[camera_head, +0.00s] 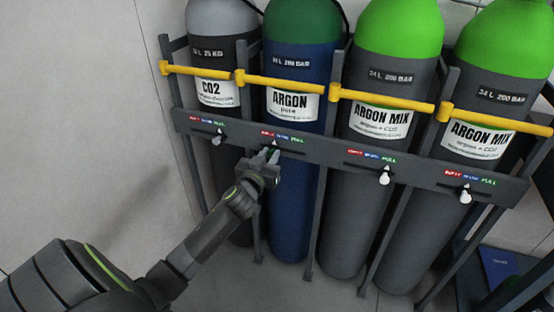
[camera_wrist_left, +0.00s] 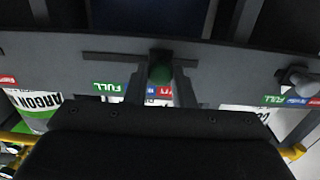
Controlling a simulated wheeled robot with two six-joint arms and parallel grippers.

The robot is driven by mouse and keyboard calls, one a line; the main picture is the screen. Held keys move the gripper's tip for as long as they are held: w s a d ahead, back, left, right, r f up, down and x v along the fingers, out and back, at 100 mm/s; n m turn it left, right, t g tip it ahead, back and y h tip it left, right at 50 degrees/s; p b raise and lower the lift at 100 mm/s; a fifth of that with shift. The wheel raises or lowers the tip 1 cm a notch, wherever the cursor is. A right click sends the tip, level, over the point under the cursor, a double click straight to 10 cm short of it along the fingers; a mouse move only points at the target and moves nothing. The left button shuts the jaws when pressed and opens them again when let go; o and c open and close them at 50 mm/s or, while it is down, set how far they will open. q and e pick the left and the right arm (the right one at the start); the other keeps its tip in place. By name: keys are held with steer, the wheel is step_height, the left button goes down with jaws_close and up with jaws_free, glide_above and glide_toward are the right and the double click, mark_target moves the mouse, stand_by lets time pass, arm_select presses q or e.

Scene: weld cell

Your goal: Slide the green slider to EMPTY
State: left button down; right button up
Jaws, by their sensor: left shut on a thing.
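That view is upside down: the green FULL label (camera_wrist_left: 110,87) lies left of the knob, and part of a red label (camera_wrist_left: 166,91) shows between the fingers. The knob is near the red and blue label boundary; the fingers hide some of the labels. My right gripper is out of view.
The grey rail (camera_head: 330,150) and yellow bars (camera_head: 390,100) cross in front of the cylinders. Open floor lies left of the rack.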

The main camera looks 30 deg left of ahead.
arm_select(q)
steer(key=shift+s+a, duration=0.25)
steer(key=shift+a, duration=0.95)
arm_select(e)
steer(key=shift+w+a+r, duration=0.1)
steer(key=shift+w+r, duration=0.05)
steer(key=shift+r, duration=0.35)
arm_select(q)
steer(key=c, duration=1.5)
jaws_free()
steer(key=shift+c, duration=0.2)
steer(key=o, duration=0.3)
steer(key=shift+s+a, duration=0.1)
steer(key=shift+a, duration=0.1)
steer(key=shift+o, duration=0.2)
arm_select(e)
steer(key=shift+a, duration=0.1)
arm_select(q)
steer(key=shift+d, duration=0.15)
